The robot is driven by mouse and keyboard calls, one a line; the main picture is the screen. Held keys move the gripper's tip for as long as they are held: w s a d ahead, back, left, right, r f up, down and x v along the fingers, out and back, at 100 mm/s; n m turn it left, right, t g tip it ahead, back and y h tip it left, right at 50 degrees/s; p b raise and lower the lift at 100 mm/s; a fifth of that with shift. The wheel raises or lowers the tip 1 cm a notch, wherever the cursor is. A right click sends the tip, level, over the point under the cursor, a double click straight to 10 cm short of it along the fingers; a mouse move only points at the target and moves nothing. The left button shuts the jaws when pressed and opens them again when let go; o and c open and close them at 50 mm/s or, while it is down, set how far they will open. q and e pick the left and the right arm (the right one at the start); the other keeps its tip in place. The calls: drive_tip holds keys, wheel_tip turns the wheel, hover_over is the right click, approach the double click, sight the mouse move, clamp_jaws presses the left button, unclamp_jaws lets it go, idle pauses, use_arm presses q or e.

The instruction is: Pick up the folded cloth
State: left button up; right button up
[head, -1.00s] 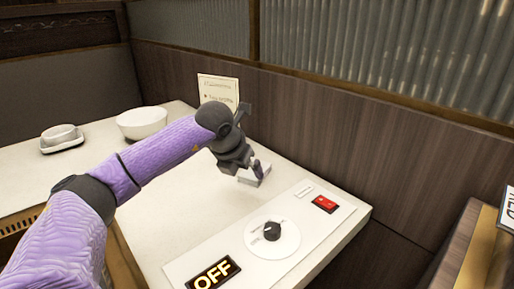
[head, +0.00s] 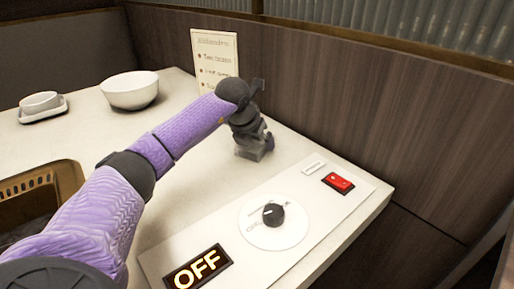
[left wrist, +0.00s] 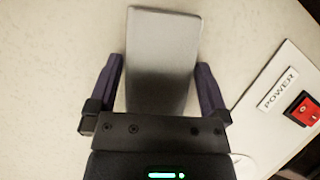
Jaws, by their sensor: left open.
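The folded cloth looks like a smooth grey rectangular slab (left wrist: 163,45) in the left wrist view. It lies on the pale counter between the two dark purple fingers of my left gripper (left wrist: 160,68). The fingers are open, one on each side, with a narrow gap visible by each. The near end of the cloth is hidden behind the gripper body. In the head view my left gripper (head: 256,148) points down at the counter and hides most of the cloth. My right gripper is not in view.
A control panel with a dial (head: 272,214), a red switch (head: 338,182) and an OFF display (head: 197,270) lies at front right. A menu card (head: 214,55) stands behind the gripper. A white bowl (head: 130,90) and a small dish (head: 42,104) sit left. A wooden wall (head: 350,110) borders the back.

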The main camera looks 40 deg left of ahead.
use_arm(q)
drive_tip(key=shift+f, duration=0.1)
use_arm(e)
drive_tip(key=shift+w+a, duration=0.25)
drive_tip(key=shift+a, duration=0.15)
use_arm(q)
drive_tip(key=shift+f, duration=0.1)
drive_tip(key=c, duration=1)
drive_tip(key=shift+c, duration=0.2)
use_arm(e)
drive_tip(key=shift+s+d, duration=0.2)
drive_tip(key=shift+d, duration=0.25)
use_arm(q)
wheel_tip(320, 180, up, 10)
drive_tip(key=p, duration=0.5)
drive_tip(key=shift+r, duration=0.2)
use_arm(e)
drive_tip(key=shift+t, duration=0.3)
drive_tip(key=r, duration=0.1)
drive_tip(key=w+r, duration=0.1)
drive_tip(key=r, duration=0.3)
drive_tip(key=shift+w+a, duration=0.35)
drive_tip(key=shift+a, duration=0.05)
